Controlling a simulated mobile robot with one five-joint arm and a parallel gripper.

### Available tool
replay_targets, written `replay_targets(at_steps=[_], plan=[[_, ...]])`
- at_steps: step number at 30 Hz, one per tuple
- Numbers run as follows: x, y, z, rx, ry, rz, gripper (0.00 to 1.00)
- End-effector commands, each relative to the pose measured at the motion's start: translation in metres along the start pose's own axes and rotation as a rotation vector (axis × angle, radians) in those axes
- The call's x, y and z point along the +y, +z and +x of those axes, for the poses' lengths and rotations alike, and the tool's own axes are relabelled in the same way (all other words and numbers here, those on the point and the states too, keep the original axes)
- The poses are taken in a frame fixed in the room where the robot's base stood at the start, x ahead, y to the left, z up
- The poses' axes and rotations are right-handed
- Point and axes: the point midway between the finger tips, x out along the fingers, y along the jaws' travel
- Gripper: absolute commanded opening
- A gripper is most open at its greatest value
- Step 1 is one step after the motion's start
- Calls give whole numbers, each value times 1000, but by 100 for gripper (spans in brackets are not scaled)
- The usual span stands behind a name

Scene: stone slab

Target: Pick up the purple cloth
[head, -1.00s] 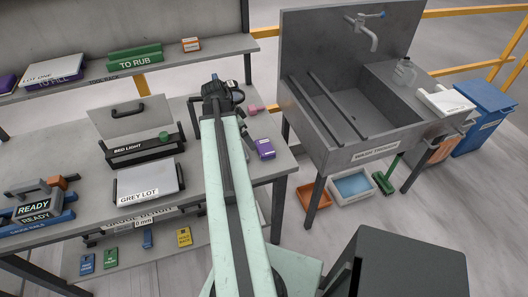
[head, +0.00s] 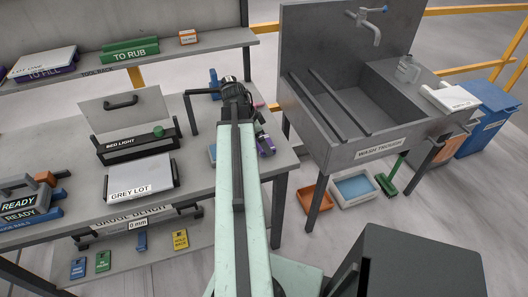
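A small purple item (head: 266,146) with a pale label lies at the right end of the bench, and I cannot tell for sure that it is the purple cloth. My gripper (head: 261,132) is at the end of my raised arm, right over or beside the purple item in the picture, and hides part of it. Its fingers are too small and dark to show whether they are open or shut. I cannot tell whether they touch the item.
The grey bench (head: 215,185) has a bed light box (head: 140,147) and a grey lot box (head: 142,178) to the left. A purple tray (head: 50,72) marked to fill and a green box (head: 131,50) stand on the rack. The wash trough (head: 370,120) stands to the right.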

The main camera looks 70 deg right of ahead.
Motion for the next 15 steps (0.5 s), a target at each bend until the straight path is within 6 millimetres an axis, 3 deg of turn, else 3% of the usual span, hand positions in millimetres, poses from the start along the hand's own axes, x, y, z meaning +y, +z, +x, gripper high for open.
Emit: replay_targets(at_steps=[1, 7, 8, 12, 14, 15], plan=[[0, 2, 10, 0, 0, 0, 100], [0, 0, 7, 0, -1, -1, 100], [0, 0, 6, 0, -1, -1, 94], [0, 0, 6, 0, -1, -2, 56], [0, 0, 6, 0, -1, -2, 44], [0, 0, 6, 0, -1, -2, 44]])
